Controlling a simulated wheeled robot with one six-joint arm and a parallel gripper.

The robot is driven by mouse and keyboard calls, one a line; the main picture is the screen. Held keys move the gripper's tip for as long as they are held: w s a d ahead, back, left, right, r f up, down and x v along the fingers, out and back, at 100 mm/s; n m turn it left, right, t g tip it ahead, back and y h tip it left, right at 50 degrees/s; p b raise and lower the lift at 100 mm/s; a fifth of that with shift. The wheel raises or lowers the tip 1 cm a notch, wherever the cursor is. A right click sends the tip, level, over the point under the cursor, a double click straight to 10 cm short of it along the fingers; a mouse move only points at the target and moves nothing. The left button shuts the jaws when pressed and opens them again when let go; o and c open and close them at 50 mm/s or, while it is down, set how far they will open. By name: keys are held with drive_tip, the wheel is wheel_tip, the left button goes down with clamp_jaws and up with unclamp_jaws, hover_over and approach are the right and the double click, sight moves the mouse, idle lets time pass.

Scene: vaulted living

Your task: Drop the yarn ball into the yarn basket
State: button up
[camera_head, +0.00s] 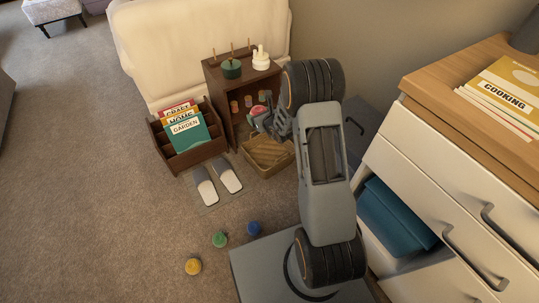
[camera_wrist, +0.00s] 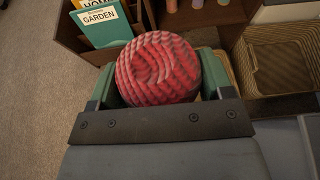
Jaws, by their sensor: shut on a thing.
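A red yarn ball (camera_wrist: 158,68) fills the middle of the wrist view, between the fingers of my gripper (camera_wrist: 160,88). My gripper is shut on it and holds it up. In the head view the ball (camera_head: 258,111) shows as a small red patch at the tip of my gripper (camera_head: 262,117). The woven yarn basket (camera_head: 268,158) stands on the floor in front of the brown cabinet, below my gripper and partly hidden by my arm. In the wrist view a woven basket (camera_wrist: 283,80) shows at the right, apart from the ball.
A magazine rack (camera_head: 188,155) stands to the left. Slippers (camera_head: 206,190) and yellow, green and blue balls (camera_head: 220,239) lie on the floor. A white dresser (camera_head: 440,180) stands at right.

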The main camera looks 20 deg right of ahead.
drive_tip(key=w+d+f+m+h+b, duration=0.1)
drive_tip(key=w+d+f+b, duration=0.1)
drive_tip(key=f, duration=0.7)
drive_tip(key=w+d+f+m+h+b, duration=0.1)
drive_tip(key=w+d+f, duration=0.4)
drive_tip(key=f, duration=0.5)
drive_tip(key=w+d+f+m+h+b, duration=0.1)
drive_tip(key=w+d+f+b, duration=0.2)
drive_tip(key=f, duration=0.6)
drive_tip(key=w, duration=0.2)
drive_tip(key=shift+w+d+f+h, duration=0.25)
drive_tip(key=shift+w+d+h, duration=0.05)
drive_tip(key=shift+w+d, duration=0.05)
drive_tip(key=o, duration=0.9)
drive_tip(key=shift+o, duration=0.2)
